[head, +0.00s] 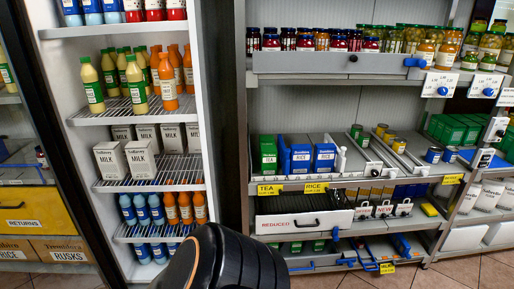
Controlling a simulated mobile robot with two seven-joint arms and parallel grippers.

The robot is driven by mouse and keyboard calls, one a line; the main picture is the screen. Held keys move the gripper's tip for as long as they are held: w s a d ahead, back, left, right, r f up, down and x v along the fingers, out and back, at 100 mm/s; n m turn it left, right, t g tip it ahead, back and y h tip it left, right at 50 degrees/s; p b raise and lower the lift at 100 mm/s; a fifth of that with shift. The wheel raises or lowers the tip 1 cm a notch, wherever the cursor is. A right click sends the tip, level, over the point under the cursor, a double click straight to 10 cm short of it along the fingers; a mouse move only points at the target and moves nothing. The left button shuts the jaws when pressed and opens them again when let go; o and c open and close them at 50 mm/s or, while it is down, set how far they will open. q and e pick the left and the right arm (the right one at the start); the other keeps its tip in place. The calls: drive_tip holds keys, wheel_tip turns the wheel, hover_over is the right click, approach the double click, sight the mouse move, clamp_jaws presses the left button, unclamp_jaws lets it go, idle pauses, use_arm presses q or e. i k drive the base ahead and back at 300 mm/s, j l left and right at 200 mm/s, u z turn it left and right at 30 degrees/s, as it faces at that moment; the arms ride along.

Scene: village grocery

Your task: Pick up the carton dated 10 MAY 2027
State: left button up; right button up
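Several white MILK cartons stand upright on a wire shelf (180,168) in the open fridge at left. Two are at the front: a left one (110,161) and a right one (140,159). Behind them is a row with a carton (147,135) and another (173,138) further right, partly hidden at the left by the front pair. No date can be read on any carton at this distance. Neither gripper shows; only a dark rounded part of my arm is at the bottom centre, apart from the cartons in the picture.
Bottles stand on the shelves above and below the cartons. The shelf right of the front cartons is bare. The fridge's white side wall (217,100) bounds it at right. Further right, a grey shelf unit holds jars, tea and rice boxes and a REDUCED tray (303,222).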

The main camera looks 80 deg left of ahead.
sight(109, 155)
drive_tip(key=j+u, duration=0.15)
drive_tip(key=u, duration=0.3)
drive_tip(key=j+u, duration=0.15)
drive_tip(key=u, duration=0.3)
drive_tip(key=i+j+u, duration=0.1)
drive_tip(key=u, duration=0.35)
drive_tip(key=i+j+u, duration=0.2)
drive_tip(key=u, duration=0.15)
drive_tip(key=i+j+u, duration=0.2)
drive_tip(key=u, duration=0.15)
drive_tip(key=i+j+u, duration=0.2)
drive_tip(key=u, duration=0.2)
drive_tip(key=i, duration=0.05)
